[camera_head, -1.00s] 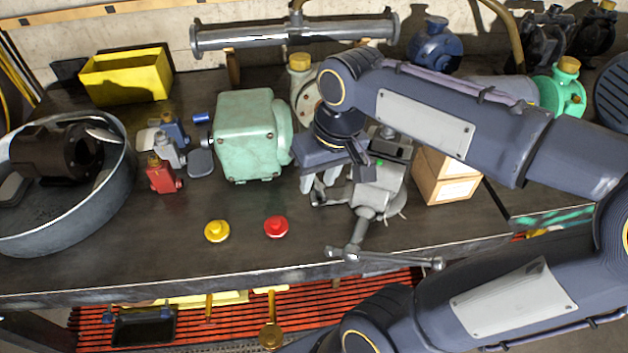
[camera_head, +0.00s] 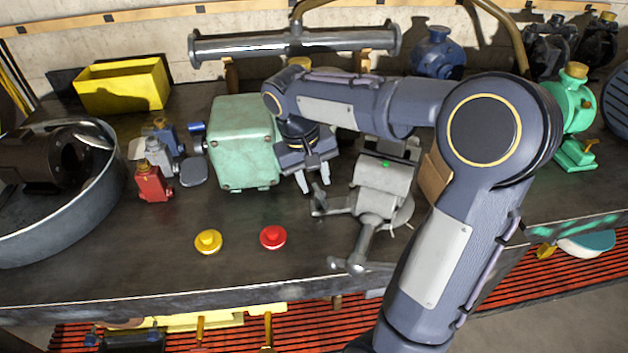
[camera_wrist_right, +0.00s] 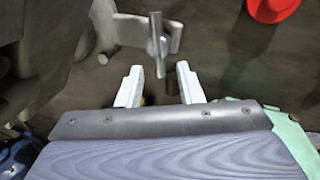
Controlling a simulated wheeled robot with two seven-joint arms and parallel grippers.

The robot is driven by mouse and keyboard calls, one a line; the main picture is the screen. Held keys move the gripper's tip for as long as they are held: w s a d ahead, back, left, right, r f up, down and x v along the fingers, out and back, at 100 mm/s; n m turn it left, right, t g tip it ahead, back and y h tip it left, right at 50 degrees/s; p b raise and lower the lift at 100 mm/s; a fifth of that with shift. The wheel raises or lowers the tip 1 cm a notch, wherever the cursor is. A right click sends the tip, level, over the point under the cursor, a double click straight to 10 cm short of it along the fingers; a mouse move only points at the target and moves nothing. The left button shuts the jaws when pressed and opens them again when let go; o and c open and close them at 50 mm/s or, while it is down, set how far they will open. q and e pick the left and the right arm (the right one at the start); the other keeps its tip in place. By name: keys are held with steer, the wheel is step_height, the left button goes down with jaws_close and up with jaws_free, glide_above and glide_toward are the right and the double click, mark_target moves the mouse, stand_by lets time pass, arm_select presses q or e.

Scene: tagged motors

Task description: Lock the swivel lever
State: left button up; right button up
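The grey vise (camera_head: 385,182) stands on the bench, right of the middle in the head view. The small grey swivel lever (camera_head: 318,203) sticks out at the left of the vise base. In the right wrist view the lever (camera_wrist_right: 158,45) stands just beyond the fingertips, about centred on the gap. My right gripper (camera_head: 313,180) is open and empty, pointing down just above and beside the lever. Its two pale fingers show apart in the wrist view (camera_wrist_right: 159,76). No contact with the lever is visible. My left gripper is not in view.
A green motor housing (camera_head: 243,145) stands close left of my right gripper. A red button (camera_head: 272,237) and a yellow button (camera_head: 208,241) lie near the bench's front. The vise handle (camera_head: 360,240) reaches toward the front edge. A cardboard box (camera_head: 436,178) sits right of the vise.

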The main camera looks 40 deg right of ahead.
steer(key=shift+f, duration=0.35)
jaws_close()
steer(key=shift+d+r+m+p, duration=0.2)
steer(key=shift+m+p, duration=0.25)
steer(key=shift+m, duration=0.35)
steer(key=shift+d+f+m, duration=0.1)
steer(key=shift+f+m, duration=0.05)
steer(key=shift+m, duration=0.35)
jaws_free()
